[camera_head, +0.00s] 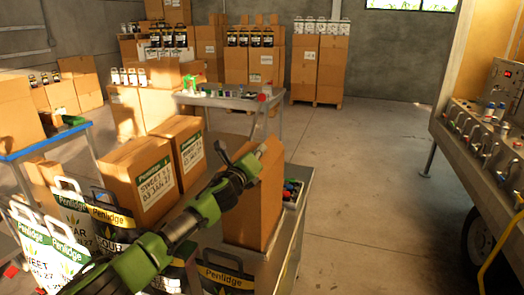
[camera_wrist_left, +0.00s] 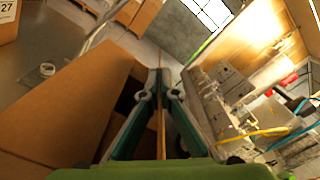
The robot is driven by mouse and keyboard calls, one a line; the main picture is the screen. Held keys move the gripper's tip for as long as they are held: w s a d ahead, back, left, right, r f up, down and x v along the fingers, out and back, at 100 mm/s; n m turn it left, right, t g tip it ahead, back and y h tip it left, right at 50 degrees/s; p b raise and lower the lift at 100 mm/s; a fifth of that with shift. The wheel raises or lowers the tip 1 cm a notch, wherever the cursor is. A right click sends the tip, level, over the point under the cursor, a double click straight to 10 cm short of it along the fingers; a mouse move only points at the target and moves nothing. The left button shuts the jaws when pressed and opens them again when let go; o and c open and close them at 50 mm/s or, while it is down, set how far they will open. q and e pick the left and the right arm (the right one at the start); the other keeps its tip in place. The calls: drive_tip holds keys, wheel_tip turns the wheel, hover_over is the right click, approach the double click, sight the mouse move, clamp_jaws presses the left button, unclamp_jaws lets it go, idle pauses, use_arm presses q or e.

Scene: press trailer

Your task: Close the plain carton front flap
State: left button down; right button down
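The plain brown carton (camera_head: 252,205) stands on the grey worktable, with no label on the sides I see. It also shows large at the left in the left wrist view (camera_wrist_left: 65,105), with a dark gap beside its panel. My left gripper (camera_head: 252,160) is at the carton's top in the head view. In the left wrist view, my left gripper's fingers (camera_wrist_left: 160,85) are close together on both sides of a thin cardboard flap (camera_wrist_left: 160,125), which appears pinched between them. The arm hides part of the carton's top. My right gripper is in neither view.
Labelled cartons (camera_head: 142,180) stand left of the plain one, with Penlidge bags (camera_head: 50,245) in front. Small coloured items (camera_head: 292,192) lie to its right. A machine panel (camera_head: 490,130) is at the far right. The floor (camera_head: 370,180) between is clear.

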use_arm(q)
drive_tip(key=shift+a+f, duration=0.1)
drive_tip(key=shift+f, duration=0.05)
idle(0.4)
drive_tip(key=c, duration=2.3)
unclamp_jaws()
drive_tip(key=shift+c, duration=0.2)
drive_tip(key=shift+s, duration=0.1)
drive_tip(key=v, duration=1.1)
drive_tip(key=shift+s+a, duration=0.15)
drive_tip(key=shift+s, duration=0.25)
